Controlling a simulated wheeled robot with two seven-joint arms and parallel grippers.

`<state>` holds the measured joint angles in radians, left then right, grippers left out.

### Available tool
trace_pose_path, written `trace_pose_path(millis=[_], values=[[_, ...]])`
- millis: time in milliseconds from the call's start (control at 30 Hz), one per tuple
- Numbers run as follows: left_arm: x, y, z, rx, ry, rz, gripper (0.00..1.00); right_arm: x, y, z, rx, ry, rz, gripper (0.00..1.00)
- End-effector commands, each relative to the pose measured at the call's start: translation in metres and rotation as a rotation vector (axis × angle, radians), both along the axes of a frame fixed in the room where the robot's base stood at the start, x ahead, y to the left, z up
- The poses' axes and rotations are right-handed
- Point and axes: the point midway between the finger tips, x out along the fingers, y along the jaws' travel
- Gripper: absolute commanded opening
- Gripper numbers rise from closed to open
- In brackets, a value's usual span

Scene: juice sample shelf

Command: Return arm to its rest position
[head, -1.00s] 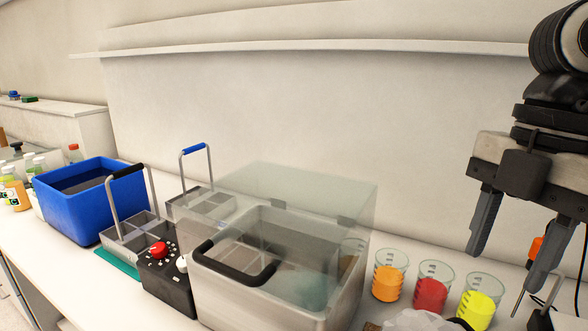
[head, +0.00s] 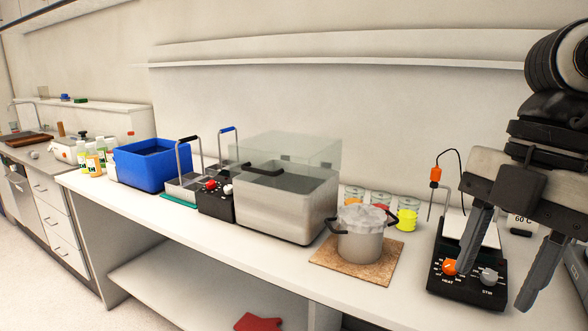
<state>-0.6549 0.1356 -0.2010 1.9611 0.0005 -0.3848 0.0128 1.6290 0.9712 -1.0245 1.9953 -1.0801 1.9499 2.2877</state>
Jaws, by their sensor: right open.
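My right gripper (head: 512,262) hangs at the right of the head view with its two fingers pointing down. The fingers are spread apart with nothing between them. The gripper shows in front of a black hot plate (head: 466,291) with an orange knob and a grey knob; I cannot tell how far apart the two are. My left gripper is not in the view.
A pot (head: 360,243) stands on a cork mat (head: 325,268). Several beakers of coloured juice stand behind it, one yellow (head: 406,219). A clear-lidded bath (head: 275,217), racks and a blue bin (head: 150,170) stand left. The counter's front strip (head: 225,237) is clear.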

Motion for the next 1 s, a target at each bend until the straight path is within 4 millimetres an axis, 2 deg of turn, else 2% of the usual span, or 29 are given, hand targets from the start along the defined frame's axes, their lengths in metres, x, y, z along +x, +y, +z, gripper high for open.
trace_pose_path(millis=[133, 367, 467, 633, 733, 833, 933, 1000], values=[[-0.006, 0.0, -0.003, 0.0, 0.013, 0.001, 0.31, -0.003, 0.033, -0.017, 0.155, 0.059, 0.142, 0.47], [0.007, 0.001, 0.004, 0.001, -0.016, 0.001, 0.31, -0.015, 0.091, -0.032, 0.477, 0.135, 0.342, 0.47], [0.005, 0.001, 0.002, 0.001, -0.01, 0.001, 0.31, -0.022, 0.12, -0.035, 0.681, 0.165, 0.418, 0.47], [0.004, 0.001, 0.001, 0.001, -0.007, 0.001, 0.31, -0.026, 0.174, -0.025, 1.206, 0.17, 0.449, 0.47], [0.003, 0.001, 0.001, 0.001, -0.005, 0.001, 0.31, -0.011, 0.192, -0.016, 1.536, 0.107, 0.331, 0.47], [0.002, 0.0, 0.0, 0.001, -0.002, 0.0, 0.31, 0.018, 0.194, -0.017, 1.797, -0.003, 0.101, 0.47], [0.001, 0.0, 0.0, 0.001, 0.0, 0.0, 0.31, 0.055, 0.183, -0.038, 1.946, -0.141, -0.221, 0.47], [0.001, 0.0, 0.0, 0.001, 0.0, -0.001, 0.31, 0.079, 0.17, -0.069, 1.968, -0.24, -0.483, 0.47]])
